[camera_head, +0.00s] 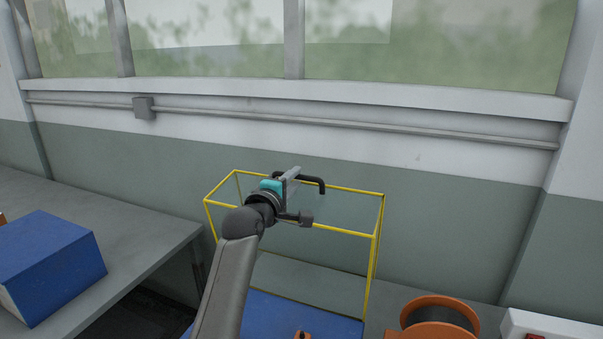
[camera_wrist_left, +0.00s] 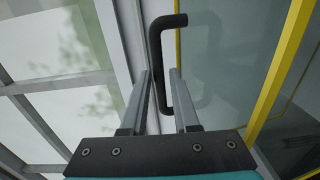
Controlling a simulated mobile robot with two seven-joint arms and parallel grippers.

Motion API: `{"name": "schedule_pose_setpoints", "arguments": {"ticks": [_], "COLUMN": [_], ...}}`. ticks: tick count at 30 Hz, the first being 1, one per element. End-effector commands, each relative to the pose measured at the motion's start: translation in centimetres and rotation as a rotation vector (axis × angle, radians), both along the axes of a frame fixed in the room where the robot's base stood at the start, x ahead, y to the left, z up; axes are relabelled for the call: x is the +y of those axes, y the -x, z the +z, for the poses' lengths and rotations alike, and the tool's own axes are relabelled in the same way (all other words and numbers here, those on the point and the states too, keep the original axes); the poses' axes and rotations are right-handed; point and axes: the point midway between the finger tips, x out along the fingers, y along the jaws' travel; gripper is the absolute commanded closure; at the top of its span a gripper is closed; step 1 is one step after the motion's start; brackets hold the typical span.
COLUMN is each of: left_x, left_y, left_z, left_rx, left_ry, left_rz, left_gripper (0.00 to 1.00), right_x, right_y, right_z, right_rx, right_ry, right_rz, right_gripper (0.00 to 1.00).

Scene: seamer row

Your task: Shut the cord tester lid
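The cord tester has a clear lid with yellow edges (camera_head: 379,215), standing up over the rear of a blue base (camera_head: 275,312). The base's front part, with a small orange piece, shows uncovered. A black handle (camera_head: 314,181) is on the lid's upper face; it also shows in the left wrist view (camera_wrist_left: 156,50). My left gripper (camera_head: 292,174) is at the handle. In the left wrist view its fingers (camera_wrist_left: 160,74) are apart, with the handle bar between them and a gap visible. My arm hides part of the lid and base. My right gripper is out of view.
A blue box (camera_head: 50,262) sits on the grey bench (camera_head: 150,232) at left. An orange round reel (camera_head: 440,305) and a white box (camera_head: 555,325) with red parts stand right of the tester. The wall and windows are behind.

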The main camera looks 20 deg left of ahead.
Motion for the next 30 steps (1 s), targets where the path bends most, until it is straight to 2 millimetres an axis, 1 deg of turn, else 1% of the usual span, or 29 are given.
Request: {"name": "schedule_pose_setpoints", "arguments": {"ticks": [1, 6, 12, 18, 26, 27, 30], "left_x": [0.1, 0.2, 0.2, 0.3, 0.3, 0.3, 0.3], "left_y": [-0.7, -2.6, -4.2, -4.9, -4.9, -4.9, -4.9], "left_z": [0.0, 0.0, -0.1, -0.1, -0.1, -0.1, -0.1], "left_rx": [-0.001, -0.001, -0.001, 0.0, -0.001, -0.001, 0.0], "left_ry": [0.0, -0.001, 0.0, -0.001, -0.001, -0.001, 0.0], "left_rz": [0.0, 0.001, 0.0, 0.0, 0.001, 0.001, 0.001], "left_gripper": [0.71, 0.71, 0.71, 0.71, 0.71, 0.73, 0.84], "right_x": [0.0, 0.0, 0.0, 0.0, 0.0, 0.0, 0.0], "right_y": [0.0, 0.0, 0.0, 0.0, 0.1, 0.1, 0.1], "right_z": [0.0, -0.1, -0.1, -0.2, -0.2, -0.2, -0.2], "right_rx": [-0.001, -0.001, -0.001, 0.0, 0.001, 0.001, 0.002], "right_ry": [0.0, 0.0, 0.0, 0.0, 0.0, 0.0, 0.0], "right_rz": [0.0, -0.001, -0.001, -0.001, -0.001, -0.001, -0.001], "right_gripper": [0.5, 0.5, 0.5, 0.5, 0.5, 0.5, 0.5]}}
